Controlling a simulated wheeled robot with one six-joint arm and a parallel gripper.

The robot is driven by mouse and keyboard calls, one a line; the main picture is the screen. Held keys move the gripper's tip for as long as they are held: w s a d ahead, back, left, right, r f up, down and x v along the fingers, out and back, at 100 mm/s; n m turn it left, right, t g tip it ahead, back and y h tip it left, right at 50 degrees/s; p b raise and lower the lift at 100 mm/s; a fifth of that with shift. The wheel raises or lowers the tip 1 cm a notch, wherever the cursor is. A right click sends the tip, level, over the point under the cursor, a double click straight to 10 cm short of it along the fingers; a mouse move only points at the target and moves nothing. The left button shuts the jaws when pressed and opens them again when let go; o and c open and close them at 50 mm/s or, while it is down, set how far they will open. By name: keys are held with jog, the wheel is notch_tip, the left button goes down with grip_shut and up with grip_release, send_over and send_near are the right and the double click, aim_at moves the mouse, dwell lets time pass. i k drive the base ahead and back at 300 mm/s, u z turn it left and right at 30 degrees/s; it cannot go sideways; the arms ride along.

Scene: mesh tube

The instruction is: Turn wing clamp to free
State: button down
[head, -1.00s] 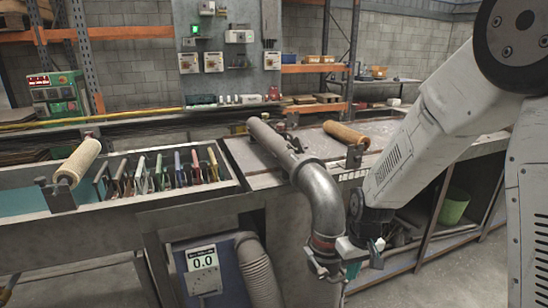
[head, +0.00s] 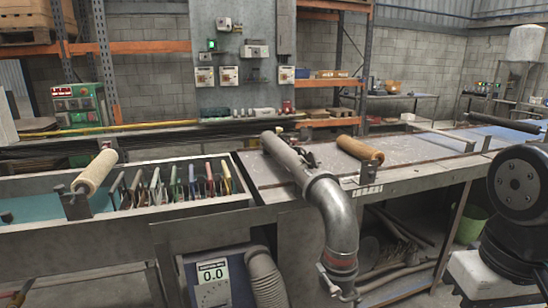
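A grey metal duct pipe (head: 335,215) lies over the bench edge and bends down at an elbow in the head view. At its lower mouth, below a reddish band (head: 342,261), is a small metal clamp (head: 338,284), which I take for the wing clamp. Its wing and its exact setting are too small to tell. My arm shows only at the right edge, well apart from the pipe. My gripper is out of the picture, so its fingers cannot be seen.
A blue box with a 0.0 display (head: 213,282) and a ribbed hose (head: 266,280) stands left of the pipe mouth. A green bin (head: 470,226) stands under the bench.

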aim_at(310, 159)
jog(key=k, duration=0.65)
jog(key=u, duration=0.4)
jog(key=i, duration=1.7)
jog(key=z, duration=0.4)
